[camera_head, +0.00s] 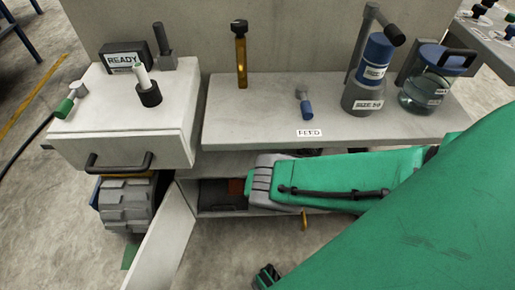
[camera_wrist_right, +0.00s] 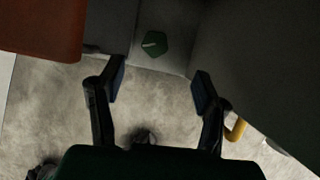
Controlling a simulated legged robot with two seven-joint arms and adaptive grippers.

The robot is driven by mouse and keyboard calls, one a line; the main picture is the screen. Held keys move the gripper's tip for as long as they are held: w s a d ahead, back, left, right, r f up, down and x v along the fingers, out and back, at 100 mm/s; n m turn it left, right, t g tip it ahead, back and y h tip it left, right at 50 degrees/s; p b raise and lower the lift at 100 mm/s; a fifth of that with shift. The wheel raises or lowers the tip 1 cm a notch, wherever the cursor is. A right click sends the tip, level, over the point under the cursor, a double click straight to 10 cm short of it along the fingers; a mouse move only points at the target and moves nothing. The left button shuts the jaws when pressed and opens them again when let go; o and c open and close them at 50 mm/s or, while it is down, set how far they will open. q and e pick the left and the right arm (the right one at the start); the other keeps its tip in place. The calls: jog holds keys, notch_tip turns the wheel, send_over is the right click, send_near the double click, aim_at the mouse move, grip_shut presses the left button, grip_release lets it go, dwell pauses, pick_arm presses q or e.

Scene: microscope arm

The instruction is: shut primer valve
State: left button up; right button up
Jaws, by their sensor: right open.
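No part in view carries a readable primer label, so I cannot tell which is the primer valve. In the right wrist view my right gripper (camera_wrist_right: 158,90) is open and empty, its two dark fingers apart. A small green five-sided piece with a pale mark (camera_wrist_right: 153,44) shows beyond the fingertips, against a dark grey surface. A yellow curved handle (camera_wrist_right: 235,130) is beside the right finger. In the head view a brass-coloured handle (camera_head: 304,219) hangs below the bench. My green right arm covers much of the right side, and I cannot make out its gripper there. My left gripper is not in view.
A white cabinet door (camera_head: 163,243) stands open below the bench shelf (camera_head: 240,127). A blue-and-grey bottle (camera_head: 368,80) and clear jug (camera_head: 424,95) stand at right.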

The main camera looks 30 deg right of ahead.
pick_arm(q)
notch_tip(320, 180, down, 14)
jog(key=b, duration=1.5)
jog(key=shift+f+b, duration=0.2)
jog(key=shift+b, duration=0.1)
pick_arm(e)
jog(key=shift+n, duration=0.5)
jog(key=x, duration=0.8)
jog(key=s+a+x, duration=0.1)
jog(key=x, duration=0.3)
jog(key=shift+w+f, duration=0.1)
jog(key=shift+f, duration=0.35)
